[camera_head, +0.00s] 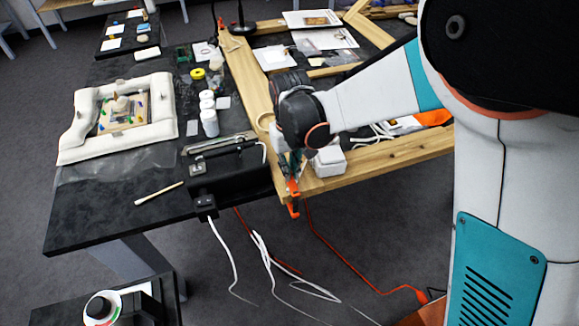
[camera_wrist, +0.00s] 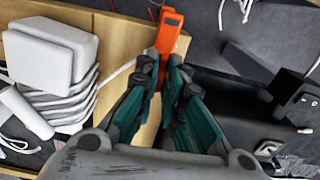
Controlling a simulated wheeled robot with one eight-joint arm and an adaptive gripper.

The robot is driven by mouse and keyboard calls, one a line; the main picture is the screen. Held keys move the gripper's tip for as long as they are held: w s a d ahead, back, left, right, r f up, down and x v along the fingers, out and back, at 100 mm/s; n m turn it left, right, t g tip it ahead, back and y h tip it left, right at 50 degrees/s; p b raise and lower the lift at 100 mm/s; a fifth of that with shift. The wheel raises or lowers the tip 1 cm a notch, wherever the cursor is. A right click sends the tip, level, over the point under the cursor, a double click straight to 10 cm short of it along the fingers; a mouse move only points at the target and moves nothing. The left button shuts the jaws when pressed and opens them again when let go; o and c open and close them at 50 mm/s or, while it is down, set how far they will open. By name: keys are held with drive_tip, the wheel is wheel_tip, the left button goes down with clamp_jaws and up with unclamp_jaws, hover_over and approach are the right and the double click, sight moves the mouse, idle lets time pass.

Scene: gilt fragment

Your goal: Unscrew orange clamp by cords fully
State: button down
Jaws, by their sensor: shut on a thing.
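The orange clamp (camera_head: 293,200) hangs at the near corner of the wooden frame (camera_head: 365,157), with its lower end below the wood. In the wrist view the clamp (camera_wrist: 169,32) shows between and beyond my fingertips, against the wood edge. My gripper (camera_head: 290,165) has its teal fingers around the clamp at the frame's corner. In the wrist view my gripper (camera_wrist: 166,75) is shut on the clamp's orange part, though the exact contact is partly hidden by the fingers. White cords (camera_head: 372,135) lie on the frame to the right of my wrist, partly hidden by my arm.
A black device (camera_head: 228,172) stands at the table edge to the left. White bottles (camera_head: 209,118) stand behind it. White and orange cables (camera_head: 268,258) hang below to the floor.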

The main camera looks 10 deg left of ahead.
drive_tip(key=c, duration=1.7)
unclamp_jaws()
wheel_tip(320, 180, up, 12)
